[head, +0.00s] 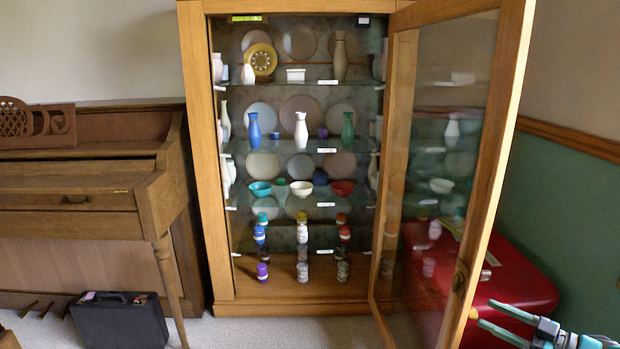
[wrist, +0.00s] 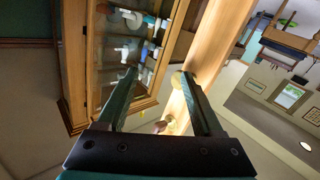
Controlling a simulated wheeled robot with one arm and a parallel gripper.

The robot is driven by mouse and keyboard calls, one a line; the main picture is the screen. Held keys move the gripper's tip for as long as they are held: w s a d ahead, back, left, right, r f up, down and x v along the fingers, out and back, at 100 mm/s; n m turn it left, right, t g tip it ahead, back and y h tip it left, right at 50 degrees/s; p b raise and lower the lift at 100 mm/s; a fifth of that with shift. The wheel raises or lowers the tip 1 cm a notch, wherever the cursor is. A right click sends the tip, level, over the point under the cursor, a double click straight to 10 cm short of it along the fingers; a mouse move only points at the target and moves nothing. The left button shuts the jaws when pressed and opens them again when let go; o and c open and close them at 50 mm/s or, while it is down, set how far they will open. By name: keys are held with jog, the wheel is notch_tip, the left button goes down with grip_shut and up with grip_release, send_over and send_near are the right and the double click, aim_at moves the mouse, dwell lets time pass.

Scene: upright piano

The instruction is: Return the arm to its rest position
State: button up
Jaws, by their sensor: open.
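My gripper (head: 487,314) is at the lower right of the head view, in front of the red case and to the right of the open glass door's frame. Its teal fingers point left and are apart. In the wrist view, the two dark fingers of my gripper (wrist: 157,76) are spread with nothing held between them. The wooden display cabinet (head: 220,200) stands at the centre, with its glass door (head: 490,220) swung open to the right. The cabinet also shows tilted in the wrist view (wrist: 77,70). Most of my arm is outside the head view.
Cabinet shelves hold vases, plates, bowls (head: 301,188) and small stacked jars. A piano (head: 90,190) stands at the left, with a black briefcase (head: 120,320) on the floor before it. The red case (head: 525,280) sits behind the door. Carpet (head: 270,333) before the cabinet is clear.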

jog(key=w+d+r+m+t+h, duration=0.1)
jog(key=w+d+r+m+h, duration=0.15)
jog(key=w+h, duration=0.45)
jog(key=w+d+r+m+g+h+p, duration=0.1)
jog(key=d+r+m+h, duration=0.1)
jog(key=r+h, duration=0.3)
jog(key=w+d+r+m+h+p, duration=0.1)
jog(key=w+d+r+m+h, duration=0.15)
jog(key=r+h, duration=0.3)
jog(key=s+a+f+m+g+y, duration=0.1)
jog(key=s+a+g, duration=0.3)
jog(key=s+a, duration=0.7)
jog(key=s+a+f+m+g+y+p, duration=0.1)
jog(key=s+a+g, duration=0.4)
jog(key=s+a, duration=0.7)
jog(key=s+a+f+m+g+y, duration=0.2)
jog(key=s+a, duration=0.9)
jog(key=s, duration=1)
notch_tip(320, 180, down, 3)
jog(key=g+y, duration=0.1)
jog(key=g, duration=0.2)
jog(key=shift+s+a, duration=0.25)
jog(key=shift+s, duration=0.15)
